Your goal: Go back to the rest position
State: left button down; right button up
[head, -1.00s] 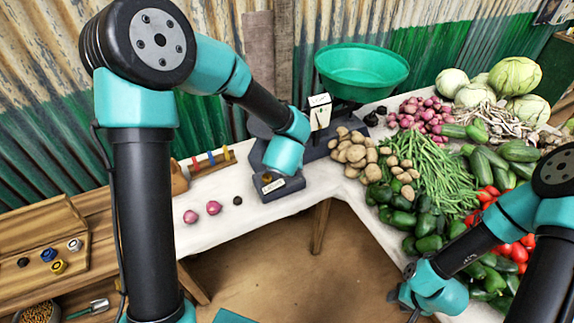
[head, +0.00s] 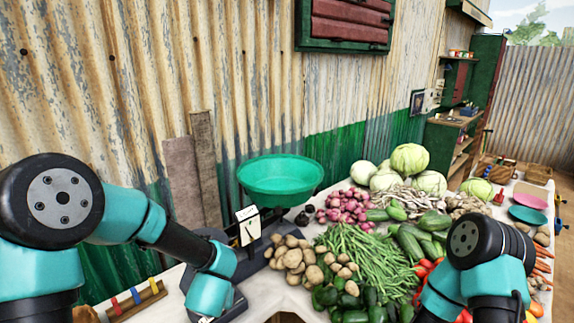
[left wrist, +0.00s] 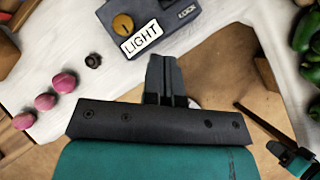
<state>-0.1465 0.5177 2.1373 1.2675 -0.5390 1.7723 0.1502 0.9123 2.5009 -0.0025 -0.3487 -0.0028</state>
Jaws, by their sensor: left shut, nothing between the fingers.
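My left gripper (left wrist: 165,62) is shut and empty in the left wrist view. Its fingertips point toward the scale base, with its brass knob and LIGHT label (left wrist: 140,38), and appear apart from it. In the head view my left arm comes in from the left and bends down in front of the scale; its fingertips are hidden. My right arm shows at the lower right of the head view, its gripper below the frame. A teal and black part, probably of my right gripper (left wrist: 284,150), is at the lower right of the left wrist view; its jaws are unclear.
The scale's green pan (head: 280,180) stands behind my left wrist. Potatoes (head: 296,256), green beans (head: 368,262), red onions (head: 346,207) and cabbages (head: 409,158) crowd the table. Several pink onions (left wrist: 45,101) and a small dark weight (left wrist: 93,61) lie on the white cloth. A corrugated wall (head: 250,80) is behind.

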pick_arm(q)
jog(key=s+f+m+g+h, duration=0.2)
jog(key=s+f+m, duration=0.7)
jog(key=m, duration=0.8)
jog(key=s+a+f+m+g+h, duration=0.1)
jog(key=s+f+m+g+h, duration=0.2)
jog(key=s+f+m, duration=0.6)
notch_tip(320, 180, down, 5)
jog(key=m+g, duration=0.1)
jog(key=m, duration=0.7)
jog(key=shift+s+f+g+h, duration=0.15)
jog(key=shift+s+g+h, duration=0.15)
jog(key=shift+s, duration=0.1)
